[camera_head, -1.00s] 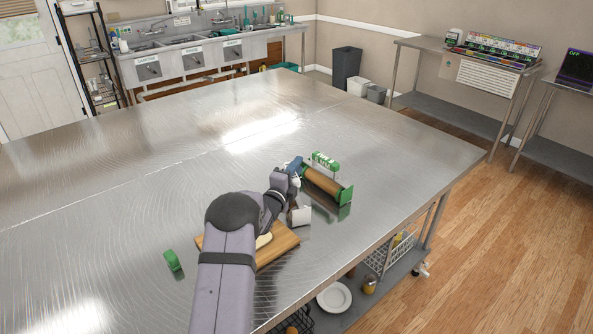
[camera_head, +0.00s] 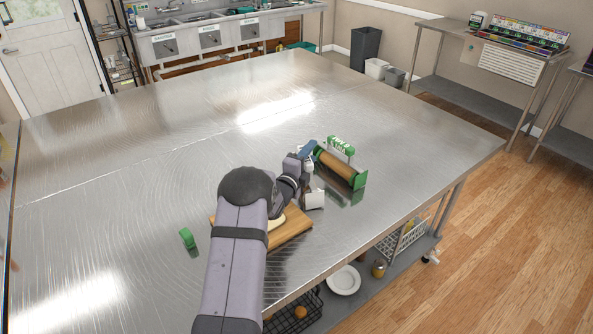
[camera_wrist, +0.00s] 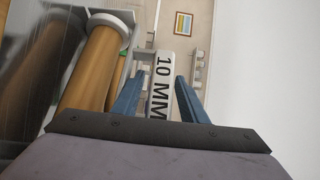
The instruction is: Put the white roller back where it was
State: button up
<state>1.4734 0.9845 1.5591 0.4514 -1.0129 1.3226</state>
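My gripper (camera_head: 308,152) is at the left end of a wooden-brown roller (camera_head: 338,168) held between green ends on the steel table. In the wrist view my gripper's two blue fingers (camera_wrist: 160,78) stand apart. Between them shows a white piece marked "10 MM" (camera_wrist: 162,85), with a gap visible on the left side. I cannot tell whether this piece is the white roller. The brown roller also shows in the wrist view (camera_wrist: 97,65), left of the fingers, with a pale end disc. A green label with white lettering (camera_head: 341,145) stands behind it.
A small white object (camera_head: 314,199) is beside my wrist. A wooden board (camera_head: 290,230) lies partly under my arm, and a green piece (camera_head: 188,239) stands left of it. The steel table (camera_head: 130,170) is clear at its far side.

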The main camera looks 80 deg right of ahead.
jog(key=b+v, duration=0.2)
jog(key=v, duration=0.8)
jog(key=shift+a+r+b, duration=0.15)
jog(key=shift+a+b, duration=0.05)
jog(key=shift+b, duration=0.2)
jog(key=shift+w, duration=0.1)
